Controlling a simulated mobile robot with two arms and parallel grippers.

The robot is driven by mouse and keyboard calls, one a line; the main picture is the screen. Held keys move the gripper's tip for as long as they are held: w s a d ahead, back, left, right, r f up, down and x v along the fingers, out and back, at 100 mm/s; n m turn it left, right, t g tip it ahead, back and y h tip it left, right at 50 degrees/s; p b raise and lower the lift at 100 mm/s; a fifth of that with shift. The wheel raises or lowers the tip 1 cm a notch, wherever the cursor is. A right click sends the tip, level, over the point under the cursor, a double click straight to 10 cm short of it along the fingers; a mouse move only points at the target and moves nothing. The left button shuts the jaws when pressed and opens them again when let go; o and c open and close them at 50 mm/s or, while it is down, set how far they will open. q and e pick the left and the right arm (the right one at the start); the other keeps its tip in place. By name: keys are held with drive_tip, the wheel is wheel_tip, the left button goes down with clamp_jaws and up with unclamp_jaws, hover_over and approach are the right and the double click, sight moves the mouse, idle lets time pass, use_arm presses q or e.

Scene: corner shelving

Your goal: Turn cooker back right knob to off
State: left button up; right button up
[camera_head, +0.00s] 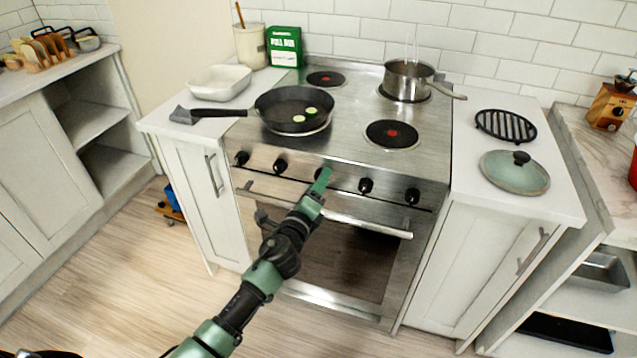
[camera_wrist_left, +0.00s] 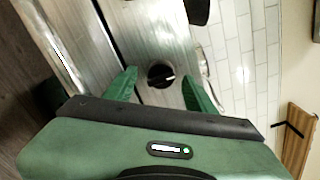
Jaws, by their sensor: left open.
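The steel cooker (camera_head: 345,300) has a row of black knobs along its front panel. Two knobs show to the left of my left gripper, the outer one (camera_head: 241,158) and the inner one (camera_head: 280,166). Two show to its right, the inner one (camera_head: 366,185) and the outer one (camera_head: 411,196). My left gripper (camera_head: 323,179) is at the middle of the panel and hides what is behind it. In the left wrist view its open fingers stand either side of a round black knob (camera_wrist_left: 160,75) with a pale mark. I cannot tell whether they touch it. My right gripper is not in view.
A frying pan (camera_head: 290,105) sits on the front left burner, its handle pointing left. A saucepan (camera_head: 408,82) is on the back right burner. The oven door handle (camera_head: 375,228) runs below the knobs. A lid (camera_head: 515,175) lies on the right counter.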

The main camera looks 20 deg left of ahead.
use_arm(q)
drive_tip(key=s, duration=0.7)
drive_tip(key=shift+s+a, duration=0.1)
drive_tip(key=s+a+f+n+g, duration=0.1)
drive_tip(key=s+f+n+g, duration=0.4)
drive_tip(key=f, duration=0.7)
drive_tip(key=s+a+f+n+g+y, duration=0.1)
drive_tip(key=s+f+n, duration=0.1)
drive_tip(key=s+f, duration=0.75)
drive_tip(key=s+a+f+n+g, duration=0.1)
drive_tip(key=s+f+n+g, duration=0.25)
drive_tip(key=f, duration=1.15)
drive_tip(key=s+f+n+g, duration=0.2)
drive_tip(key=s+f, duration=0.3)
drive_tip(key=s, duration=0.6)
drive_tip(key=s+f+n+g+p, duration=0.1)
drive_tip(key=s+f+n+g, duration=0.2)
drive_tip(key=s, duration=0.9)
drive_tip(key=s+f+n+g, duration=0.2)
drive_tip(key=s+f+n, duration=0.4)
drive_tip(key=s, duration=0.5)
drive_tip(key=shift+s+a+f, duration=0.25)
drive_tip(key=shift+s+f, duration=0.15)
drive_tip(key=shift+f, duration=0.55)
drive_tip(key=shift+w+g, duration=0.1)
drive_tip(key=shift+g, duration=0.15)
